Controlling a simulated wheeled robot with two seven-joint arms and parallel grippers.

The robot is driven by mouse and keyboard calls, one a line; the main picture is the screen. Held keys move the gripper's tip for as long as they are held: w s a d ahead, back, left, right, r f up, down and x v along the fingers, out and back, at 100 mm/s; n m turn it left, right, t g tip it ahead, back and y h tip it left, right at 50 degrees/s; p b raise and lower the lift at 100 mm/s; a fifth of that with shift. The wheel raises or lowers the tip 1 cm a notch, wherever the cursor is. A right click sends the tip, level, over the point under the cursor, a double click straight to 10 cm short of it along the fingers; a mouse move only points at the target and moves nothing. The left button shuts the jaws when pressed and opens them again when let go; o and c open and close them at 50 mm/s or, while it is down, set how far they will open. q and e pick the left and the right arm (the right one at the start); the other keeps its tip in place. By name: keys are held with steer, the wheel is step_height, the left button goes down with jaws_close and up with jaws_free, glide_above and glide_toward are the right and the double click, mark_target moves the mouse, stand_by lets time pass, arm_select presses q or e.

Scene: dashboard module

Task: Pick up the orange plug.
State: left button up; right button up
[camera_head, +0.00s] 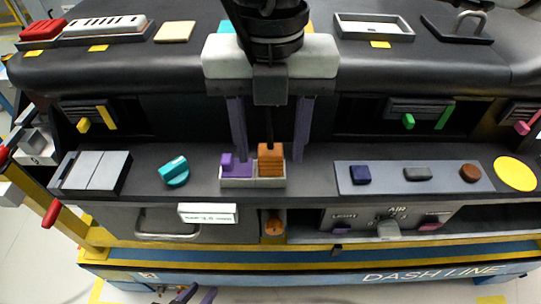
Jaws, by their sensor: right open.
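The orange plug (271,167) stands upright in the right compartment of a small light tray (238,183) on the dark shelf. A purple plug (228,164) stands in the left compartment. My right gripper (270,158) reaches down from the top centre with its purple fingers wide apart. The orange plug shows between the fingertips, with gaps on both sides; the left finger is close to the purple plug. Whether the fingers are level with the plug in depth is unclear. My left gripper (196,294) shows only as purple tips at the bottom edge, away from the tray.
A teal knob (174,170) and a grey switch block (95,171) sit left of the tray. A grey panel (400,187) with several buttons and a yellow disc (515,174) lie to the right. A handle (167,226) is below.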

mark_target(270, 150)
steer(key=shift+f, duration=0.8)
jaws_close()
arm_select(q)
steer(key=shift+w+r, duration=0.25)
arm_select(e)
steer(key=shift+r, duration=0.1)
